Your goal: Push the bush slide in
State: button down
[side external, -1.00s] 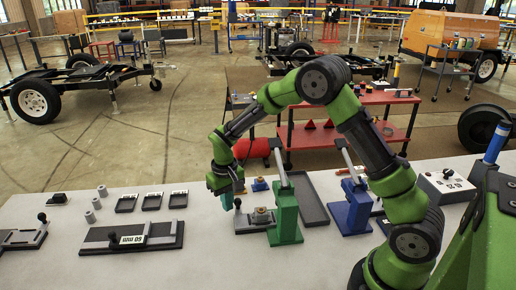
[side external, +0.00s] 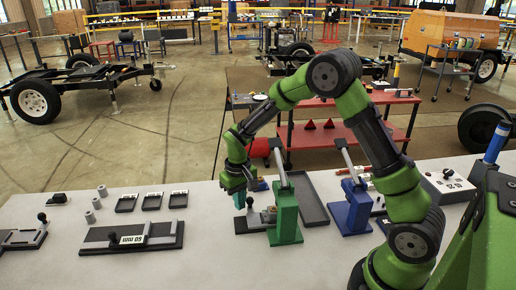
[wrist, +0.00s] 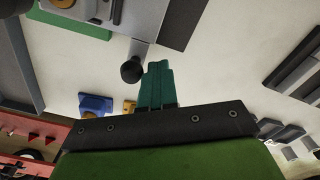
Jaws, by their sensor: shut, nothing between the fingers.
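The bush slide, a grey plate with a black ball knob (side external: 249,202), sits on a dark base (side external: 242,227) at the left of the green press (side external: 286,215). A brass-coloured bush (side external: 269,213) rides on it, close against the press column and partly hidden. My gripper (side external: 239,197) is shut and empty, low at the outer, left side of the knob. In the wrist view the teal fingertips (wrist: 157,72) are beside the knob (wrist: 131,71). I cannot tell whether they touch it.
A blue press (side external: 350,208) stands to the right, with a dark tray (side external: 312,205) between the presses. A blue block (wrist: 95,105) lies behind the slide. A dark "50 mm" fixture (side external: 130,240) and small trays (side external: 152,201) are at left. The tabletop between is clear.

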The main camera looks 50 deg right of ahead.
jog(key=shift+s+d, duration=0.75)
jog(key=shift+s, duration=0.05)
dwell(0.5)
jog(key=shift+w+a+r, duration=0.3)
jog(key=shift+r, duration=0.2)
jog(key=shift+w+a+r, duration=0.3)
jog(key=shift+r, duration=2.7)
